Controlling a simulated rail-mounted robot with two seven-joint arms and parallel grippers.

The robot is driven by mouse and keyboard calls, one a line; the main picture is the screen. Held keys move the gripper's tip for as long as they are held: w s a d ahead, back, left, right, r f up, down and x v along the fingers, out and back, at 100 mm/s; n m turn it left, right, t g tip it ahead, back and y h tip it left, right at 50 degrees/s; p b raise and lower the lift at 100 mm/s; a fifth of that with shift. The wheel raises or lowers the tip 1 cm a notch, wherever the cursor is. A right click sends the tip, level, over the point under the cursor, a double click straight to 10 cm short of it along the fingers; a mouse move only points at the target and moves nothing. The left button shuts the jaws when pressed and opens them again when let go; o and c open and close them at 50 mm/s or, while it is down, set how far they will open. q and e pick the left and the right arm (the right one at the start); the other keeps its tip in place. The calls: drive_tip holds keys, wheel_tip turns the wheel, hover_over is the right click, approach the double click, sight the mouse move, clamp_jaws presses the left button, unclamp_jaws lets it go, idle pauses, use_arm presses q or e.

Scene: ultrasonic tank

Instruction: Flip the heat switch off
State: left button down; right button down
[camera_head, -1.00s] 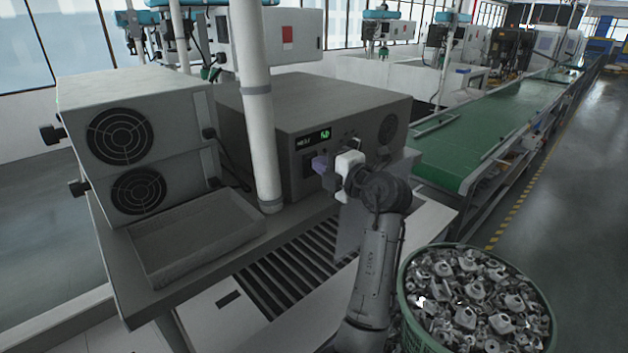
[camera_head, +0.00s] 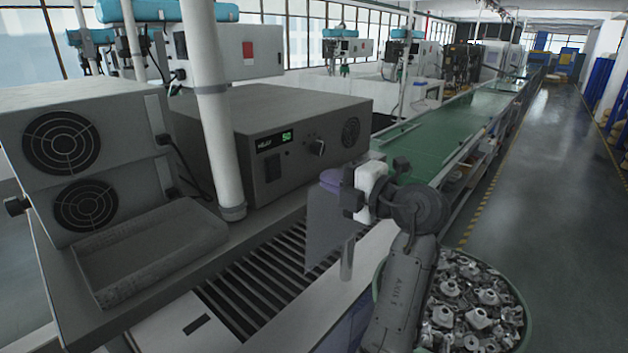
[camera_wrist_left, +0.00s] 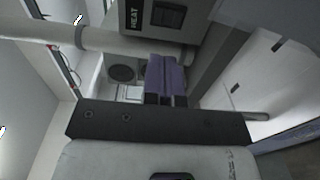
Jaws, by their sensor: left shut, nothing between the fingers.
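The grey control box (camera_head: 300,135) stands on the bench with a small green-lit display, a knob and a dark switch on its front. The heat switch (camera_head: 273,166) is a black rocker; in the left wrist view it (camera_wrist_left: 168,16) sits beside the label HEAT. I cannot tell which way the rocker is set. My left gripper (camera_head: 332,179) has purple fingers, shut and empty. It is in front of the box, to the right of and below the switch, apart from it. The fingertips (camera_wrist_left: 165,62) show below the switch in the left wrist view. My right gripper is not in view.
A white post (camera_head: 213,110) stands close to the box's left side. Two stacked fan units (camera_head: 85,150) and a grey tray (camera_head: 150,245) are to the left. A basket of metal parts (camera_head: 472,300) is at lower right. A green conveyor (camera_head: 430,140) runs behind.

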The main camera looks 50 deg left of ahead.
use_arm(q)
drive_tip(key=shift+w+d+r, duration=0.1)
drive_tip(key=shift+w+d, duration=0.05)
drive_tip(key=shift+d, duration=0.75)
